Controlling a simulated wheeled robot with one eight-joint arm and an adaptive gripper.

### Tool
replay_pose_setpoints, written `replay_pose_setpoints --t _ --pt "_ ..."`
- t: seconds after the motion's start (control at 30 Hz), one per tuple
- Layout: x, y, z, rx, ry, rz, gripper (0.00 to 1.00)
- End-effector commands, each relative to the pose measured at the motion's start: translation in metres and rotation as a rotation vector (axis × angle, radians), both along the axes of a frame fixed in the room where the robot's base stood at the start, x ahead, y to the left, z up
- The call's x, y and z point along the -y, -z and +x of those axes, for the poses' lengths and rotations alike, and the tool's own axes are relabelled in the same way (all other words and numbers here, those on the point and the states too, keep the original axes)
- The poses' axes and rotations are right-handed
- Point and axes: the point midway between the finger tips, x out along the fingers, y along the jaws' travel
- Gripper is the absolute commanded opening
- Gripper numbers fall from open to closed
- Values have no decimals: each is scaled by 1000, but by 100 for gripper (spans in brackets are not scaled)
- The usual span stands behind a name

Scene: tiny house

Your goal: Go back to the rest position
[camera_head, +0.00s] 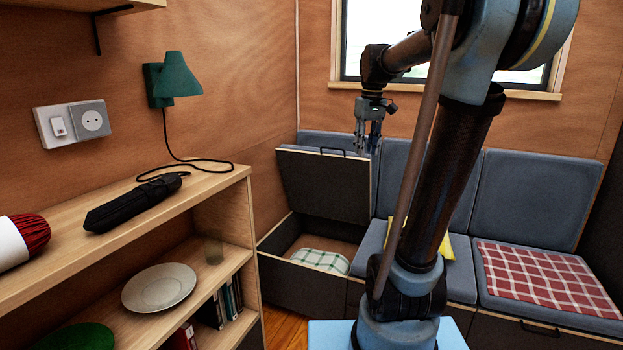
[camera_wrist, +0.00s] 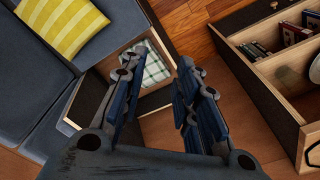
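My gripper (camera_head: 368,138) hangs in the air at the end of my raised arm, pointing down, in front of the back cushions and the window wall. In the wrist view its two blue-padded fingers (camera_wrist: 157,98) stand apart with nothing between them. Below it is an open storage box (camera_head: 284,243) under the bench, its dark lid (camera_head: 323,185) tilted up. A green-and-white checked cloth (camera_head: 320,261) lies inside the box; it also shows in the wrist view (camera_wrist: 155,68), beyond the fingers.
A wooden shelf (camera_head: 215,184) at left bears a black umbrella (camera_head: 133,203), a plate (camera_head: 159,288) and books. A green lamp (camera_head: 178,80) is on the wall. A grey bench with a red checked cloth (camera_head: 535,278) and a yellow striped pillow (camera_wrist: 62,22) runs along the back.

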Motion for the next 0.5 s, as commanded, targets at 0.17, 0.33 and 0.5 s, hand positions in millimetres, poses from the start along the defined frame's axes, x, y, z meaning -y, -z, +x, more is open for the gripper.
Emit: replay_pose_setpoints --t 0.17,0.33,0.5 --pt "4 33 -52 21 65 0 29" --pt "7 68 -96 41 128 2 29" --pt "10 108 -140 60 190 3 29"
